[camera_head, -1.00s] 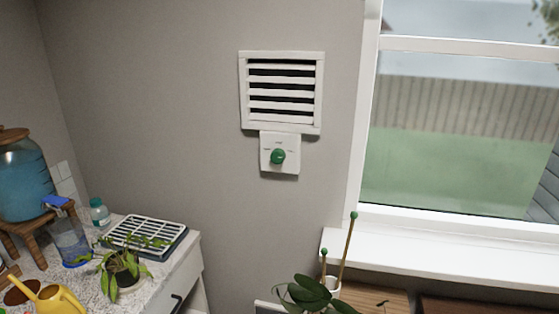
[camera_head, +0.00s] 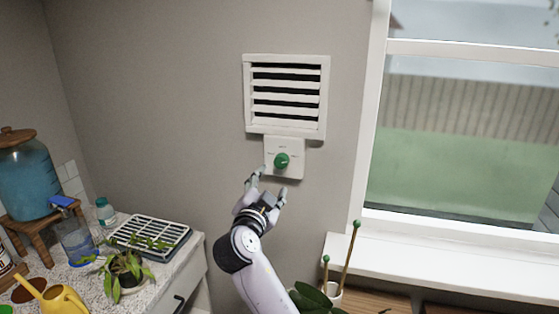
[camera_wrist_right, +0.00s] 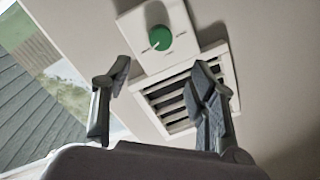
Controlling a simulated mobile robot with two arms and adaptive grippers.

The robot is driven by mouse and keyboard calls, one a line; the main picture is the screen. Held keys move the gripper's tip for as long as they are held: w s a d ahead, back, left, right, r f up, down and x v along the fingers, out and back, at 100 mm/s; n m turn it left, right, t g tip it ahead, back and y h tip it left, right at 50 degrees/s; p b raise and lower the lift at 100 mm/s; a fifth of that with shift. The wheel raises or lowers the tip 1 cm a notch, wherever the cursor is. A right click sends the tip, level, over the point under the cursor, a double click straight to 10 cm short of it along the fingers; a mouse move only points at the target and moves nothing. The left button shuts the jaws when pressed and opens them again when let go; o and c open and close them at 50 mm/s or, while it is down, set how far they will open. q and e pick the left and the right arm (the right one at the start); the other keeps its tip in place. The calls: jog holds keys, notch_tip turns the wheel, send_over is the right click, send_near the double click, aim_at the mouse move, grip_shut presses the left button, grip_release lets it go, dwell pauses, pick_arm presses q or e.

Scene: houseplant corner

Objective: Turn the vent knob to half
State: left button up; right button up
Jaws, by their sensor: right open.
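The green vent knob (camera_head: 281,160) sits on a white plate (camera_head: 297,171) on the wall, just below the white slatted vent (camera_head: 286,96). In the right wrist view the knob (camera_wrist_right: 159,38) shows near the top, with a pale mark line beside it on the plate (camera_wrist_right: 185,47). My right gripper (camera_head: 268,182) is just below and in front of the plate. Its fingers are apart with nothing between them, and in the right wrist view the gripper (camera_wrist_right: 160,88) is open and apart from the knob. My left gripper is not in view.
A window (camera_head: 460,140) with a white sill (camera_head: 440,250) is on the right. The wall around the vent is clear.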

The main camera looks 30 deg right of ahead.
aim_at(281, 163)
jog(key=p+x, duration=0.3)
jog(key=x, duration=0.7)
jog(key=shift+w+d+f+p, duration=0.1)
jog(key=shift+w+d+p, duration=0.25)
jog(key=shift+d, duration=0.05)
jog(key=shift+c, duration=0.3)
jog(key=c, duration=1.1)
